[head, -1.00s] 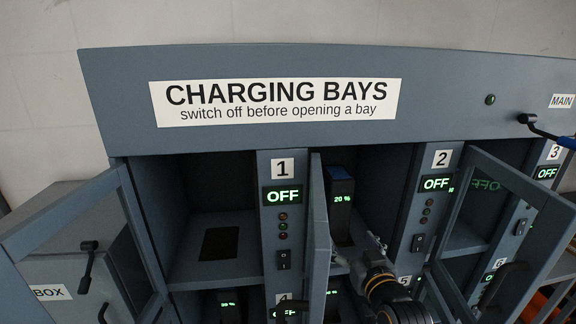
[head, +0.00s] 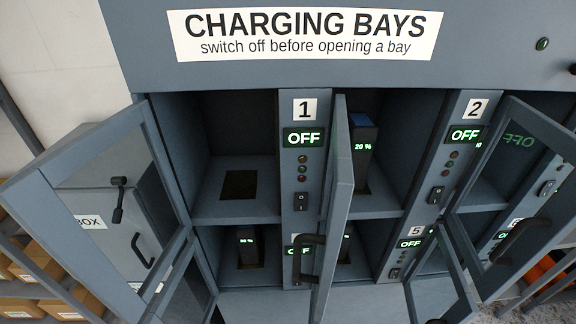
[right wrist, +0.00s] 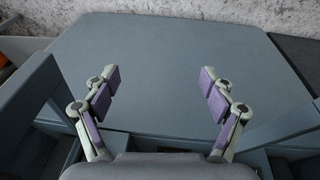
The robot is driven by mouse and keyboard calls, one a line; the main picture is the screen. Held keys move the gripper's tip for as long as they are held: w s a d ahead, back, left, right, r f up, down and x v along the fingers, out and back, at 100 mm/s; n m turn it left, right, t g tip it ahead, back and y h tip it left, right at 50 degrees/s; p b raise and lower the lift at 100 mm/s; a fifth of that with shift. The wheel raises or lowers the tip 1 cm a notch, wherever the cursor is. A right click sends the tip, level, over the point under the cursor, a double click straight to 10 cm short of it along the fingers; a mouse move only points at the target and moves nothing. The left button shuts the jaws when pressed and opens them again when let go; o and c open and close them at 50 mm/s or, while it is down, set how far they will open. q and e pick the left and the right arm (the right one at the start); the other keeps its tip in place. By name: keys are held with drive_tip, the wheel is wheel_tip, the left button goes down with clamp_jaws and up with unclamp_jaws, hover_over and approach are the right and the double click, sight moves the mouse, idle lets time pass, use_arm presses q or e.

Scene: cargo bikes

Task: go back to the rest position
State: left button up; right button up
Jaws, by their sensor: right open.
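My right gripper (right wrist: 158,78) is open and empty in the right wrist view, over a flat grey panel (right wrist: 180,50). Neither gripper shows in the head view. The charging cabinet (head: 120,45) fills the head view. Bay 1 stands open and its floor (head: 215,206) has a dark empty slot (head: 239,184). A battery (head: 362,150) reading 20 % stands upright in bay 2. The displays of bay 1 (head: 304,138), bay 2 (head: 465,136) and bay 5 (head: 411,244) read OFF.
A glass-paned door (head: 170,165) swings out at the left, another (head: 510,180) at the right. A door seen nearly edge-on (head: 338,200) sticks out in the middle. A grey box (head: 85,195) and cartons (head: 40,265) stand at the left. Lower bays hold batteries (head: 247,242).

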drive_tip(key=s+d+f+g, duration=0.1)
drive_tip(key=s+f, duration=0.4)
drive_tip(key=f, duration=0.4)
drive_tip(key=s+d+f, duration=0.1)
drive_tip(key=s+f, duration=0.4)
drive_tip(key=f, duration=0.3)
drive_tip(key=s+f, duration=0.7)
drive_tip(key=s, duration=0.4)
drive_tip(key=shift+s+f+g, duration=0.2)
drive_tip(key=shift+s+g, duration=0.1)
drive_tip(key=shift+s, duration=0.05)
